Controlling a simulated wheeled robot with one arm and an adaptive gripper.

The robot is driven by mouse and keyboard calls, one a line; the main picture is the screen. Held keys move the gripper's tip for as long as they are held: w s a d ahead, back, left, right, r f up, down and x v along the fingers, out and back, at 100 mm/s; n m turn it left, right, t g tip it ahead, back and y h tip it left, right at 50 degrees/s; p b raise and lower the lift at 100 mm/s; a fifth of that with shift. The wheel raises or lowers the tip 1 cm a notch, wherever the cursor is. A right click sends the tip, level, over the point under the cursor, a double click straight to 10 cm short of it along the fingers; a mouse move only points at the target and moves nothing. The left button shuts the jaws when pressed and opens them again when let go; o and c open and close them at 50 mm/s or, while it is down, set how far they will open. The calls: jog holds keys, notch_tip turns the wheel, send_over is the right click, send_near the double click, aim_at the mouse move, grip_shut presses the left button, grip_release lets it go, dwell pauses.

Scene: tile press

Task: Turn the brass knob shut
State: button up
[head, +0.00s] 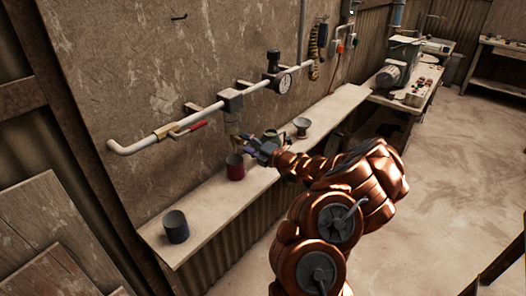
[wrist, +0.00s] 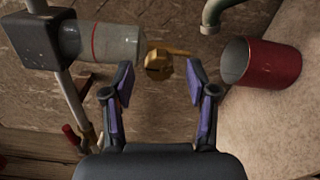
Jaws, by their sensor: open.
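The brass knob (wrist: 158,66) shows in the wrist view at the end of a clear bowl (wrist: 112,43) with a red line. A short brass tab sticks out to its right. My gripper (wrist: 160,80) is open, with a purple-padded finger on each side of the knob in the picture. A gap shows between each fingertip and the knob; the depth between them is hard to tell. In the head view, my gripper (head: 250,147) is just right of the bowl (head: 232,127), which hangs under the wall pipe. The knob is small and partly hidden there.
A red cup (head: 235,168) stands on the shelf below the bowl, close to my gripper; it also shows in the wrist view (wrist: 270,65). The pipe (head: 140,144) carries a red-handled valve (head: 190,128) and a gauge (head: 284,86).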

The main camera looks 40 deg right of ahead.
jog(key=v, duration=1.1)
dwell(0.6)
